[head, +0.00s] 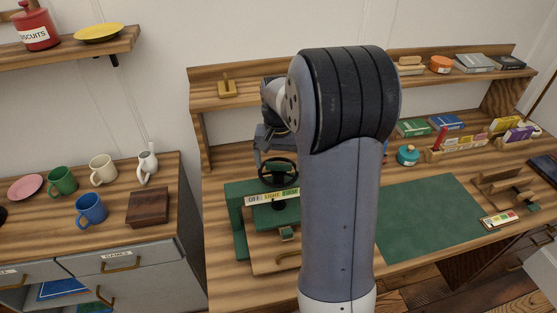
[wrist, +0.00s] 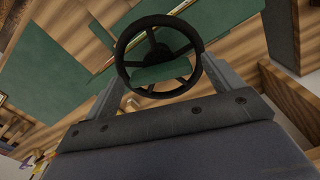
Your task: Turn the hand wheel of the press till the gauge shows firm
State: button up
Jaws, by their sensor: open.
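The green press (head: 240,225) stands on the left part of the workbench. Its dark spoked hand wheel (head: 279,163) lies on top; it also shows in the wrist view (wrist: 122,48). The gauge strip (head: 272,197) on the press front has white, yellow and green sections with small lettering; I cannot make out a pointer. My gripper (head: 272,150) is over the wheel, pointing down. In the wrist view my gripper (wrist: 162,78) is open, with a finger on either side of the wheel. I cannot tell whether they touch the rim. My arm hides the press's right side.
A green mat (head: 430,222) lies right of my arm. A teal pot (head: 407,156) and a wooden organiser (head: 470,147) stand behind it. A wooden clamp-like piece (head: 505,188) is at the right. Mugs, such as the blue mug (head: 91,208), stand on the left cabinet.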

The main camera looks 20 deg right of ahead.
aim_at(279, 163)
notch_tip(279, 163, up, 11)
jog(key=shift+b, duration=0.35)
jog(key=shift+f, duration=0.1)
dwell(0.7)
